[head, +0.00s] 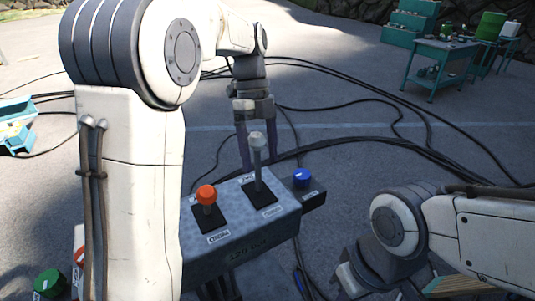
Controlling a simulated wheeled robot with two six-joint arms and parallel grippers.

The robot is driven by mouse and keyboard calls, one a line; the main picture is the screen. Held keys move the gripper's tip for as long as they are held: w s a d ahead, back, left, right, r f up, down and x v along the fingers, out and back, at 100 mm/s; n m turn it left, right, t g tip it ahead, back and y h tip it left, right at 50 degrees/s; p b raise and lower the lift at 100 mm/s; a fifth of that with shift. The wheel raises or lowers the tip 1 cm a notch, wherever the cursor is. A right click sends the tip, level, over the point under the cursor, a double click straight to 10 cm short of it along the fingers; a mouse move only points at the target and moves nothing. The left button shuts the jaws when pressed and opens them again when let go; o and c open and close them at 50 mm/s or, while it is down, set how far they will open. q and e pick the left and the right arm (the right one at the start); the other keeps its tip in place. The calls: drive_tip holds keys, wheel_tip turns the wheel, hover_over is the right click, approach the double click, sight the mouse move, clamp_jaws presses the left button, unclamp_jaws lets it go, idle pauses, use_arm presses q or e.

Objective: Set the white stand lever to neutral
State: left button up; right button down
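The white stand lever (258,152) rises from a dark slotted plate on the grey control box (240,250), below the middle of the head view. It stands roughly upright, and I cannot tell its exact tilt. My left gripper (268,157) points down just behind the lever. Its two dark fingers are spread apart, one on each side of the lever as seen here, and I see no contact. An orange-knobbed lever (206,196) stands to its left on the same box. My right gripper (352,280) is low at the right, and its fingers cannot be made out.
A blue button (302,177) sits on a small dark box at the control box's right side. My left arm hides the box's left end. Black cables (350,78) cross the ground behind. A green object (49,283) is at bottom left. A teal table (438,60) stands far right.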

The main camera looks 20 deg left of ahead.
use_arm(q)
drive_tip(key=shift+w+r, duration=0.15)
drive_tip(key=shift+r, duration=0.2)
drive_tip(key=v, duration=0.9)
drive_tip(key=shift+r, duration=0.4)
drive_tip(key=s+d+f+n+t+b, duration=0.1)
drive_tip(key=s+d+f+n+b, duration=0.35)
drive_tip(key=d+f, duration=0.35)
drive_tip(key=s+d+f+n+t+b, duration=0.1)
drive_tip(key=s+d+f+n+b, duration=0.1)
drive_tip(key=s+f+n, duration=0.4)
drive_tip(key=s+d+f+n+t+y+b, duration=0.1)
drive_tip(key=s+f+n, duration=0.5)
drive_tip(key=s+f, duration=0.8)
drive_tip(key=shift+d+f+b, duration=0.2)
drive_tip(key=shift+d+b, duration=0.45)
drive_tip(key=shift+b, duration=0.15)
drive_tip(key=shift+w, duration=0.1)
